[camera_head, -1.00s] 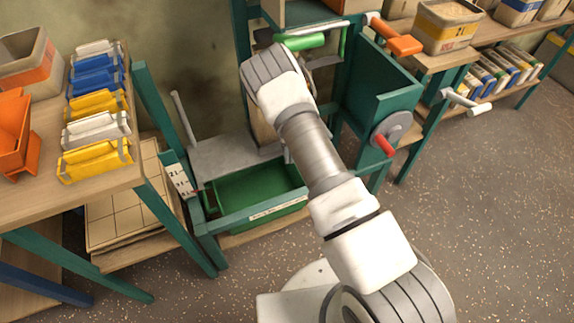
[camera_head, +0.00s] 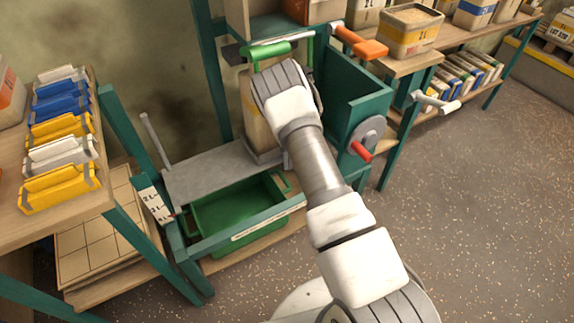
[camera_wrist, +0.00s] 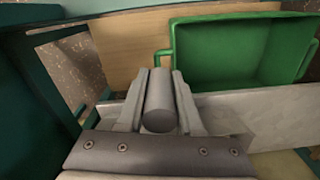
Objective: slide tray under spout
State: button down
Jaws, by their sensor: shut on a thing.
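A green tray (camera_head: 232,212), an open bin, sits low in the teal frame, below and in front of a flat grey plate (camera_head: 215,172). It also shows in the wrist view (camera_wrist: 240,50), ahead and to the right of my gripper. My gripper (camera_wrist: 160,82) is shut on a grey round bar (camera_wrist: 159,108), seen nearly end-on. In the head view my wrist hides the fingers and this bar. The grey plate also lies right of the fingers in the wrist view (camera_wrist: 270,116). I cannot clearly pick out the spout.
A grey post (camera_head: 155,140) stands at the plate's left end. A tall container (camera_head: 257,115) stands at its right end. A teal box (camera_head: 352,100) with a red-handled crank (camera_head: 361,150) is on the right. A shelf with several yellow, white and blue holders (camera_head: 58,187) is left.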

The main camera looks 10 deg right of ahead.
jog(key=shift+w+d+r, duration=0.1)
jog(key=shift+w+d, duration=0.05)
jog(key=shift+d, duration=0.25)
jog(key=c, duration=0.6)
grip_release()
jog(key=shift+a, duration=0.1)
